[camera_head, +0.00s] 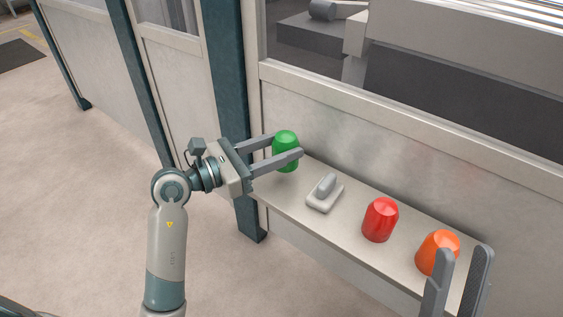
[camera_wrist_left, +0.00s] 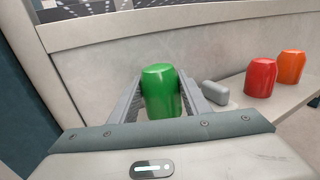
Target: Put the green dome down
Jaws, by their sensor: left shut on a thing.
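The green dome (camera_head: 286,145) is between the two fingers of my left gripper (camera_head: 287,152), upright at the left end of the narrow shelf. In the left wrist view the green dome (camera_wrist_left: 161,92) fills the gap between the fingers, and my left gripper (camera_wrist_left: 160,100) is shut on it. I cannot tell whether its base touches the shelf. My right gripper (camera_head: 458,283) shows at the lower right, its two fingers apart and nothing between them, in front of the orange dome (camera_head: 437,250).
The shelf (camera_head: 345,232) runs along the machine's front panel. On it stand a grey-and-white switch-like piece (camera_head: 325,191), a red dome (camera_head: 380,220) and the orange dome. A dark blue post (camera_head: 230,110) rises at the shelf's left end. Open floor (camera_head: 90,200) lies left.

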